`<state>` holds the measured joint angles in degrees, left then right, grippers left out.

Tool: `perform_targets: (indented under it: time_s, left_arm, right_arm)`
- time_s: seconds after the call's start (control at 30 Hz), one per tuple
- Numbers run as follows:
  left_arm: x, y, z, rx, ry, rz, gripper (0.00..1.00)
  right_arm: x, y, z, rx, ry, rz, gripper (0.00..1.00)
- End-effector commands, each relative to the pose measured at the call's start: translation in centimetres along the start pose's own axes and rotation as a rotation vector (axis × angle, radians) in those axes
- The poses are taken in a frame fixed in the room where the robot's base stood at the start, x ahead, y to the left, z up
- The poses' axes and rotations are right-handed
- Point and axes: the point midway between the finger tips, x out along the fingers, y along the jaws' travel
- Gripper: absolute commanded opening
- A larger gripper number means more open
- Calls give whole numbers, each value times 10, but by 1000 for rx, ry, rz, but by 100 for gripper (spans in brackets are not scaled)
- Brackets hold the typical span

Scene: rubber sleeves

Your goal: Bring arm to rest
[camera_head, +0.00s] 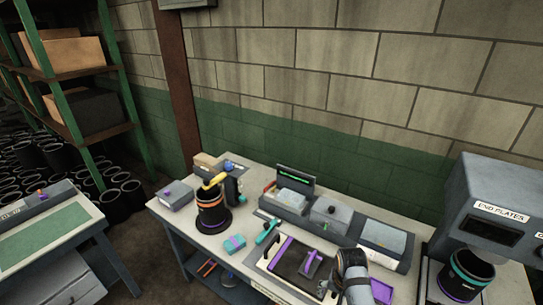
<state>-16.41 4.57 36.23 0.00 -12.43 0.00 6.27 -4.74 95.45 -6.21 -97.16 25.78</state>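One of my arms, seemingly the right, comes in from the bottom edge right of centre. Its grey-and-black end (352,267) is over the front of the workbench (214,240), beside a dark tray (296,262). Its fingers cannot be made out, so I cannot tell whether it is open or holds anything. My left gripper is not in view. A black sleeve (211,212) with orange bands stands upright on a dark round base at the bench's left, with a yellow piece on top. Another black sleeve (463,279) with teal and purple bands stands under the grey machine at the right.
The grey machine (497,209) marked END PLATES stands at the right. Grey boxes (329,216) line the bench's back. A green-topped table (45,240) and green shelving (76,110) are at left.

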Motion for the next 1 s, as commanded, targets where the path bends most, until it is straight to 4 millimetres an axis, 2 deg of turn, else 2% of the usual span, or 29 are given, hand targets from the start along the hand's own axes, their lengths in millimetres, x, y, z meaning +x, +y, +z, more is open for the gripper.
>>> perform_targets:
  time_s: [0.03, 0.17, 0.4, 0.47, 0.57, 0.87, 0.9, 1.0]
  left_arm:
    - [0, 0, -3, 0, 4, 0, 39]
    - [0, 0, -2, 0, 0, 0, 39]
    - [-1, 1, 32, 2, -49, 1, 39]
    - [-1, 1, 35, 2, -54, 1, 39]
    - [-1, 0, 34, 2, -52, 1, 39]
    - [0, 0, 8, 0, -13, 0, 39]
    - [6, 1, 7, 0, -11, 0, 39]
    - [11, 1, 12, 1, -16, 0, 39]
  right_arm:
    - [0, 11, 7, -21, 13, 2, 79]
    - [-5, 35, 24, -92, 55, 2, 79]
    - [-26, 73, 57, -245, 133, 6, 79]
    - [-34, 80, 66, -287, 152, 7, 79]
    - [-48, 91, 79, -357, 182, 9, 79]
    - [-90, 108, 116, -552, 253, 6, 79]
    - [-72, 107, 113, -545, 247, 7, 79]
    - [-43, 107, 109, -540, 236, 9, 79]
